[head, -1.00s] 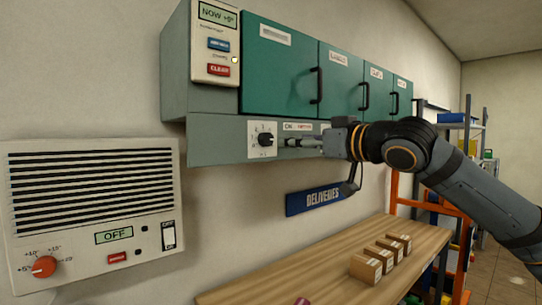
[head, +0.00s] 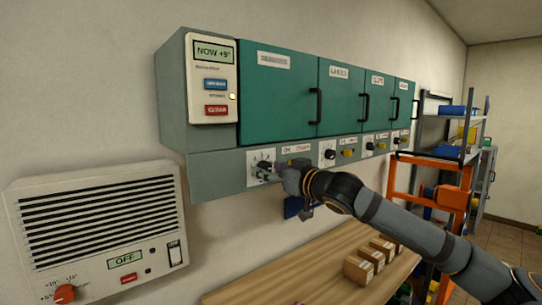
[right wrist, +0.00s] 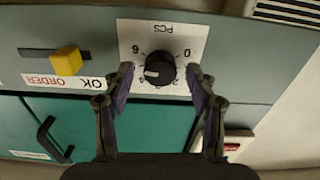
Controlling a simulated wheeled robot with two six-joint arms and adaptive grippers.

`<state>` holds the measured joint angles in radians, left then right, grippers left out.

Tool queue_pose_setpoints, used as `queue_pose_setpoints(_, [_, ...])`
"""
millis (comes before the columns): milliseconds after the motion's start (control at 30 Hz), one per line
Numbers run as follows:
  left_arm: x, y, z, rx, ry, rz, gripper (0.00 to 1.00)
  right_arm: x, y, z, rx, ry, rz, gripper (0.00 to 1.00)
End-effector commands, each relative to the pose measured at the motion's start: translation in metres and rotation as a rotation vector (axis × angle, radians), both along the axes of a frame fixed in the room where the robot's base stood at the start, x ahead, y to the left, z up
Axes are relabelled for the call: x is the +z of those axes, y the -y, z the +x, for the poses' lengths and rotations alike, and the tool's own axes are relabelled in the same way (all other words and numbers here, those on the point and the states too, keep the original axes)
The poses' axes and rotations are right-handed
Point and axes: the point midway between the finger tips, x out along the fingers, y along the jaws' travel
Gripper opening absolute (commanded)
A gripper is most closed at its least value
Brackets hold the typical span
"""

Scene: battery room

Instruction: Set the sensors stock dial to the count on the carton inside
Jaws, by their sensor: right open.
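The leftmost stock dial (head: 264,168) is a black knob on a white plate under the first green cupboard door. In the right wrist view the dial (right wrist: 160,70) appears upside down, with "PCS" and numbers from 0 to 6; its white pointer mark faces left in that picture. My right gripper (right wrist: 160,76) is open, its fingers on both sides of the knob with gaps visible. In the head view the right gripper (head: 280,172) is at this dial. The first door (head: 278,95) is shut and its label is too blurred to read; no carton inside shows. My left gripper is not in view.
A yellow slider (right wrist: 67,61) by "OK" and "ORDER" sits beside the dial. More shut doors, dials and sliders run right. A control panel (head: 211,80) reads "NOW +9°". A heater unit (head: 95,225) hangs at left. Small cartons (head: 358,270) stand on the wooden bench (head: 275,272) below.

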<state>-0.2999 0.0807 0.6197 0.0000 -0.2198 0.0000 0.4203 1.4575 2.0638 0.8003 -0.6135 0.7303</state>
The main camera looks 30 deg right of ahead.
Motion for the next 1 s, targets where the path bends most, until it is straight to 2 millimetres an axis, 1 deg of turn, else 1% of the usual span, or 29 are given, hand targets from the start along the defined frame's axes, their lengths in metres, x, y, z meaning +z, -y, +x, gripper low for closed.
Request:
queue_pose_setpoints(33, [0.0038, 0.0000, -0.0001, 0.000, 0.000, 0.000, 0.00, 0.0014, -0.0004, 0.0010, 0.000, 0.000, 0.001, 0.58])
queue_pose_setpoints(300, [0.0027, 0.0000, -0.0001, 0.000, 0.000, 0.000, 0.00, -0.0011, -0.0001, 0.0016, -0.002, 0.000, -0.002, 0.58])
queue_pose_setpoints(367, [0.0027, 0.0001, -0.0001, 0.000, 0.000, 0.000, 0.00, -0.0010, -0.0001, 0.0015, -0.002, 0.000, -0.002, 0.51])
queue_pose_setpoints(700, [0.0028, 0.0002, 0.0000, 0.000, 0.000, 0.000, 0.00, -0.0007, -0.0001, 0.0015, -0.001, 0.000, -0.001, 0.05])
queue_pose_setpoints(733, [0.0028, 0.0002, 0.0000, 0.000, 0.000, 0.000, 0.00, -0.0007, -0.0001, 0.0015, -0.001, 0.000, -0.001, 0.03])
queue_pose_setpoints(1000, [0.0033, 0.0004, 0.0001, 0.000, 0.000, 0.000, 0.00, -0.0004, 0.0000, 0.0014, -0.002, 0.003, -0.037, 0.03])
